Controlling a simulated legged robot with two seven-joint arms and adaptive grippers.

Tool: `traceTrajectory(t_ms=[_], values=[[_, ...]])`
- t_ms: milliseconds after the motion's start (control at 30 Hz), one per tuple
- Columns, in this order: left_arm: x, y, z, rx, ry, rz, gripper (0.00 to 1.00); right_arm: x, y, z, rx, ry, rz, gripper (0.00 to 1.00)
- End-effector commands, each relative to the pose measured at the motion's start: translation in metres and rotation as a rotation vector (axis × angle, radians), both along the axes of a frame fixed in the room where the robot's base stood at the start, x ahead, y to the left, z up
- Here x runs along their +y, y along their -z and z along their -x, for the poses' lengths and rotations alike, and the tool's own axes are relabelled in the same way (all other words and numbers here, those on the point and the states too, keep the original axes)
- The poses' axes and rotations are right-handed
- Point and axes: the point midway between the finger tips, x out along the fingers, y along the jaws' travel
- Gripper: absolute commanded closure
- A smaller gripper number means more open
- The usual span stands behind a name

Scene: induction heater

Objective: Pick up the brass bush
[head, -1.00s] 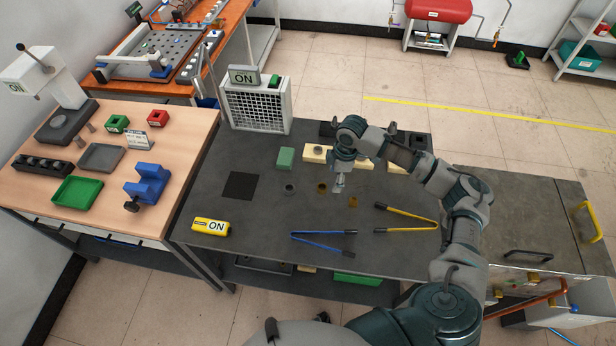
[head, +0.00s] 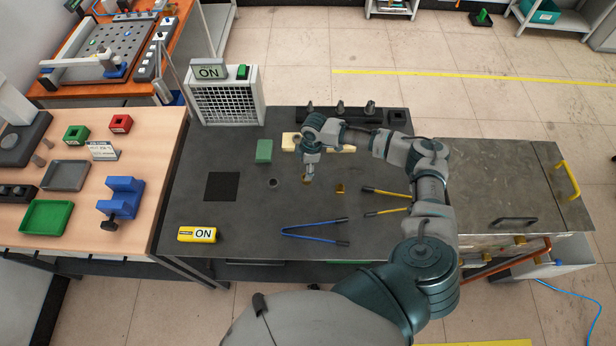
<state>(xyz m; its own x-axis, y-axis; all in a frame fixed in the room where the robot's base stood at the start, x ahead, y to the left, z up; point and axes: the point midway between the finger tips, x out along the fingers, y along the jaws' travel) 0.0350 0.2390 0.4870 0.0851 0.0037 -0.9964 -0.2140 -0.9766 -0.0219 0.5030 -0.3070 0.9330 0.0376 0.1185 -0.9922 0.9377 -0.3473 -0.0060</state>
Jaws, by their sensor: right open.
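Two small brass-coloured pieces are on the dark workbench (head: 225,225). One brass piece (head: 307,182) is at the fingertips of my right gripper (head: 308,174), which hides part of it. The other brass piece (head: 340,188) stands a little to the right, clear of the gripper. I cannot tell from their shapes which is the brass bush. My right gripper points down and is open; whether its fingers touch the left brass piece is too small to tell. A grey ring-like piece (head: 273,183) is to the left. My left gripper is out of view.
Blue tongs (head: 312,234) and yellow tongs (head: 382,191) lie nearer the front. A pale block (head: 291,142) and dark rack (head: 395,117) are behind.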

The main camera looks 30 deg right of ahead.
Motion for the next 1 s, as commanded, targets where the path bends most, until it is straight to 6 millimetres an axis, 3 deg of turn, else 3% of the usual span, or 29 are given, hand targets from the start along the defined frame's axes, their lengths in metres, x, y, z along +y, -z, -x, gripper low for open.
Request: traceTrajectory(t_ms=[133,400,667,700,967,1000], values=[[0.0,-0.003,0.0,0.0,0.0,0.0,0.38,0.001,0.01,0.003,0.002,-0.001,0.002,0.3],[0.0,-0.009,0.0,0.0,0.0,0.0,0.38,-0.005,0.051,0.005,0.001,0.0,-0.003,0.3],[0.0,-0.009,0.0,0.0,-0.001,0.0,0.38,-0.006,0.056,0.005,0.0,0.0,-0.003,0.3],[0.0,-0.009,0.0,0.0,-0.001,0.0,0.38,-0.005,0.056,0.005,0.0,0.0,-0.003,0.32],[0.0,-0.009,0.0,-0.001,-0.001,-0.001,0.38,-0.004,0.056,0.005,0.001,0.0,-0.001,0.97],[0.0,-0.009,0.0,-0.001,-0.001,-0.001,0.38,-0.003,0.055,0.005,0.001,0.0,-0.001,1.0]])
